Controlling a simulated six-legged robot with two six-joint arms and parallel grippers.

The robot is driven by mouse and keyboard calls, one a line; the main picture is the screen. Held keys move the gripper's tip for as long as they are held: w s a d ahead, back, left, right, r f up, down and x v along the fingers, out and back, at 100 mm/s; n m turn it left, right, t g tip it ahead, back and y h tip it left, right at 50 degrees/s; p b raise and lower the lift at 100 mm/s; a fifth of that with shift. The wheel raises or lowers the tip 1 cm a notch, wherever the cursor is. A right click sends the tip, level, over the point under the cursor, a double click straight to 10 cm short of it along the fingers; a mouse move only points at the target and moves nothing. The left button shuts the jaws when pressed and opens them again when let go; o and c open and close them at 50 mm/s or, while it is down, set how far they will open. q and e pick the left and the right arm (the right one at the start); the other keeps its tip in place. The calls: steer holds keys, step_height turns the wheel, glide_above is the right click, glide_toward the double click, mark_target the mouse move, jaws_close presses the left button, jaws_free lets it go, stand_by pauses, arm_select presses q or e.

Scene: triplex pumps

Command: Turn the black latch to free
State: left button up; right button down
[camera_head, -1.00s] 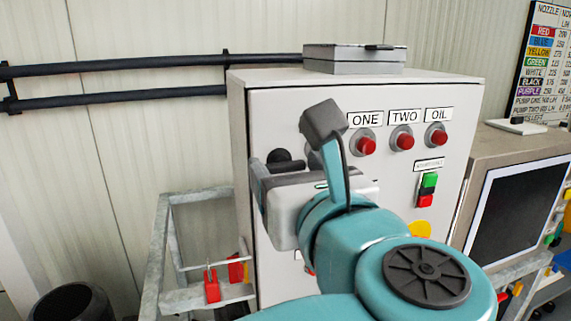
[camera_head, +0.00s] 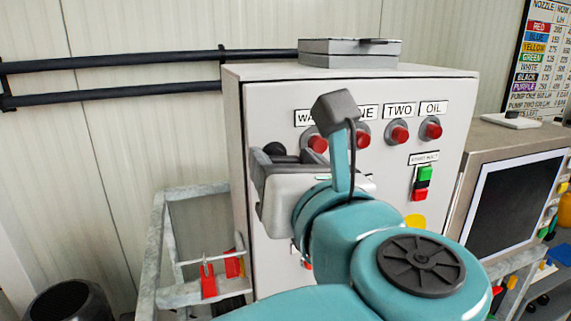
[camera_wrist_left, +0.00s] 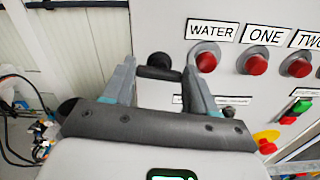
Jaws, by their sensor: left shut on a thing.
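The black latch (camera_wrist_left: 160,62) is on the left part of the white control cabinet's front. It has a round black knob and a short dark bar. In the head view its knob (camera_head: 273,149) shows just above my gripper, and the rest is hidden. My left gripper (camera_wrist_left: 160,72) has its two grey fingers on either side of the latch and is shut on it. In the head view my left gripper (camera_head: 284,158) is close against the cabinet front. My right gripper is not in view.
The white cabinet (camera_head: 355,83) has red buttons (camera_head: 400,134) to the right of the latch and a green and red switch (camera_head: 422,184). A grey box (camera_head: 348,52) lies on top. A metal frame with red clips (camera_head: 208,281) stands at lower left. A monitor (camera_head: 513,207) is at right.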

arm_select(q)
steer(key=m, duration=0.4)
steer(key=m+p, duration=0.1)
steer(key=m, duration=0.3)
steer(key=shift+d, duration=0.1)
steer(key=m+p, duration=0.1)
steer(key=m, duration=0.3)
steer(key=shift+w+m, duration=0.1)
steer(key=shift+m, duration=0.2)
steer(key=shift+f+m+p, duration=0.15)
steer(key=shift+m+p, duration=0.9)
steer(key=shift+m, duration=0.75)
steer(key=o, duration=0.8)
steer(key=shift+f, duration=0.1)
